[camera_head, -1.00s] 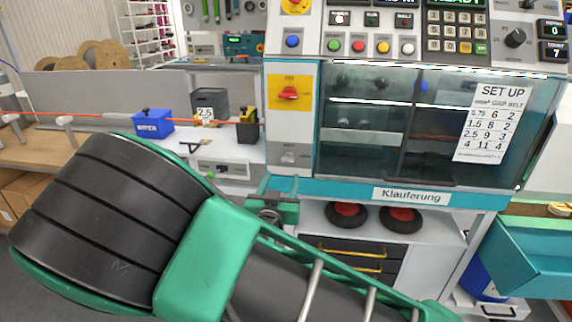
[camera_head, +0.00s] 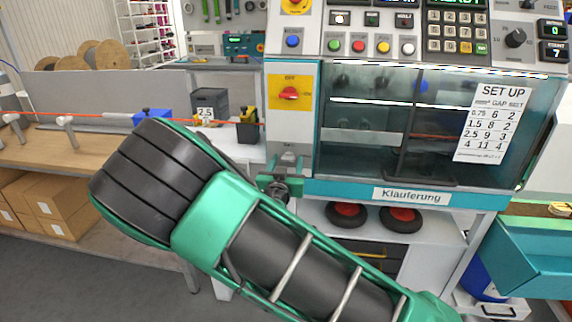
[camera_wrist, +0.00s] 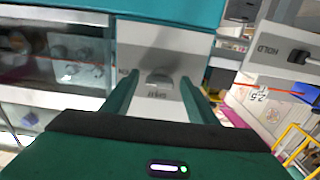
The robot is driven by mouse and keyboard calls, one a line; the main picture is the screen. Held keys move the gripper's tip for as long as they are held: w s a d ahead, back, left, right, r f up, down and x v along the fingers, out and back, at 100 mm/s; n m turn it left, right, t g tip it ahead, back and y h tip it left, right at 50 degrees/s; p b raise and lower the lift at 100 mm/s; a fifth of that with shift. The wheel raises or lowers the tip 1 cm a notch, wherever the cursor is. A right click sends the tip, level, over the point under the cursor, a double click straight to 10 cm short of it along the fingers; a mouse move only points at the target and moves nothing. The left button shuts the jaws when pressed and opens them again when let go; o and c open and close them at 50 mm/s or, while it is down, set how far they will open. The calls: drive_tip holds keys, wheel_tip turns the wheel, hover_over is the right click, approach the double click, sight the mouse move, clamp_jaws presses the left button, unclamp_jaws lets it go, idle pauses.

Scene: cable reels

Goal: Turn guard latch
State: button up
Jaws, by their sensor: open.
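The guard latch is a small grey knob (camera_wrist: 160,78) on the white panel of the machine, with a small upside-down label beside it in the wrist view. In the head view the latch (camera_head: 288,158) sits low on the narrow panel, below a red switch, just above my gripper. My gripper (camera_wrist: 159,84) is open, its two green fingers on either side of the latch in the wrist view. I see no clear contact, and the depth gap cannot be judged. In the head view my gripper (camera_head: 279,183) is partly hidden by my own arm.
The red switch on a yellow plate (camera_head: 289,93) is above the latch. A black and yellow block (camera_head: 248,125) and an orange cable (camera_head: 90,117) are to the left.

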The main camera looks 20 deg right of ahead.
drive_tip(key=c, duration=1.1)
drive_tip(key=shift+o, duration=0.2)
drive_tip(key=shift+n, duration=0.3)
drive_tip(key=n, duration=0.3)
drive_tip(key=shift+a+n, duration=0.1)
drive_tip(key=shift+n, duration=0.2)
drive_tip(key=n, duration=0.4)
drive_tip(key=shift+n, duration=0.3)
drive_tip(key=n, duration=0.4)
drive_tip(key=shift+a, duration=0.1)
drive_tip(key=n, duration=0.5)
drive_tip(key=shift+a+n, duration=0.1)
drive_tip(key=shift+n, duration=0.2)
